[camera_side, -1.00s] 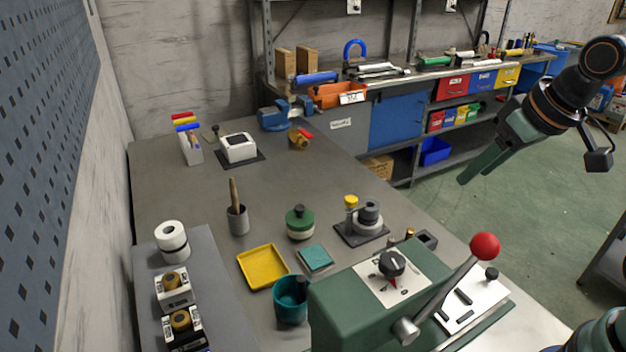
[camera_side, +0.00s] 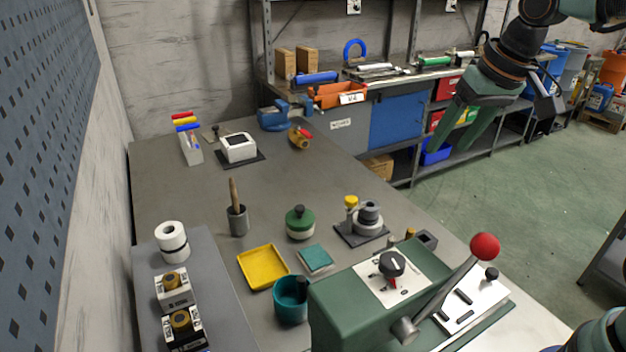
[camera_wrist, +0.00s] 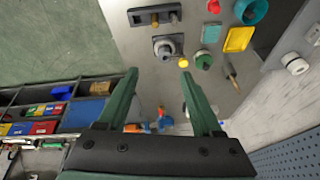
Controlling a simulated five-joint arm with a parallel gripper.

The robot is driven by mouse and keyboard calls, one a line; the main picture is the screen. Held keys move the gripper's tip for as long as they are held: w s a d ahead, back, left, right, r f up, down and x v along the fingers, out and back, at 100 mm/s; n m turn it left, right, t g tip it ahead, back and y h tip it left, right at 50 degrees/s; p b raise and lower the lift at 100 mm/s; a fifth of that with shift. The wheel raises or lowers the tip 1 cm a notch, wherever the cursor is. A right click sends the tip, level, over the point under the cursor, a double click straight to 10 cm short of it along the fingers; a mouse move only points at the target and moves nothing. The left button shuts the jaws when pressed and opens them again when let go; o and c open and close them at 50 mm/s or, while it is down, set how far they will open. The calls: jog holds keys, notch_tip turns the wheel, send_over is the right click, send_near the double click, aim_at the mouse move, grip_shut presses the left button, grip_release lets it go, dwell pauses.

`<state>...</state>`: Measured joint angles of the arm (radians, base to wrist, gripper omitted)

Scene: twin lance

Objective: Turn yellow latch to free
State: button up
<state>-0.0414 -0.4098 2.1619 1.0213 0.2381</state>
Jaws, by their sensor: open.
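The yellow latch (camera_side: 351,201) is a small yellow knob on a post. It stands at the left side of a grey round fixture (camera_side: 370,212) on a dark base plate, on the grey bench. In the wrist view the yellow latch (camera_wrist: 183,63) shows just beside the right fingertip, with the grey fixture (camera_wrist: 165,48) to its left. My gripper (camera_side: 457,150) is open and empty, high above and to the right of the fixture in the side view. In the wrist view the fingers of my gripper (camera_wrist: 159,74) point toward the bench and are apart from the latch.
A green machine (camera_side: 340,305) with a red-ball lever (camera_side: 485,246) stands in front of the fixture. A green round container (camera_side: 300,222), a yellow tray (camera_side: 262,267) and a pestle cup (camera_side: 237,220) lie left. A blue vise (camera_side: 275,118) is at the back.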

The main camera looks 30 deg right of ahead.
jog(key=w+a+m+g, duration=0.2)
jog(key=w+a+m, duration=0.1)
jog(key=w, duration=0.5)
jog(key=m+g, duration=0.2)
jog(key=m, duration=0.2)
send_near(351, 198)
notch_tip(351, 198, down, 8)
jog(key=shift+a+f, duration=0.1)
jog(key=shift+f, duration=0.1)
grip_shut()
